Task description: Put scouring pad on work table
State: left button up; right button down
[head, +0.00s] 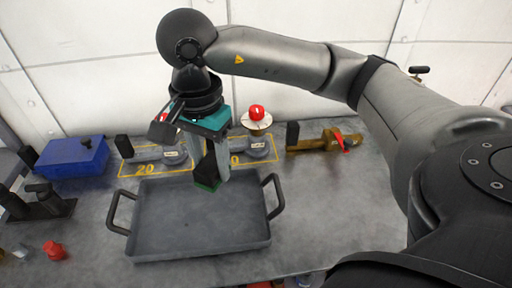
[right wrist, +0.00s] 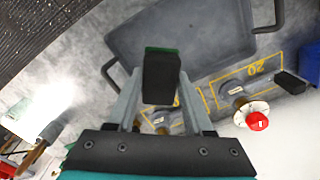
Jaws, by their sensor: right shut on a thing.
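The scouring pad, a small black block with a green layer, is between the fingers of my right gripper (head: 208,174). The pad (head: 206,176) hangs in front of the tray's back edge in the head view. In the right wrist view the pad (right wrist: 161,78) sits between both fingertips of the right gripper (right wrist: 158,85), which is shut on it. The work table (head: 320,195) is the grey surface below. The pad appears held above it; the exact height is hard to tell. My left gripper is not in view.
A dark grey tray (head: 198,248) with two side handles stands on the table. Behind it are yellow-outlined areas with grey valve-like parts and a red knob (head: 257,112). A blue box (head: 72,160) is at left, a brass tool (head: 328,143) at right. Table right of the tray is clear.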

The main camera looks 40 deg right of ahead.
aim_at(379, 219)
jog(key=k+z, duration=0.1)
jog(key=z, duration=0.3)
jog(key=l+z, duration=0.15)
jog(key=z, duration=0.25)
jog(key=k+l+z, duration=0.1)
jog(key=z, duration=0.3)
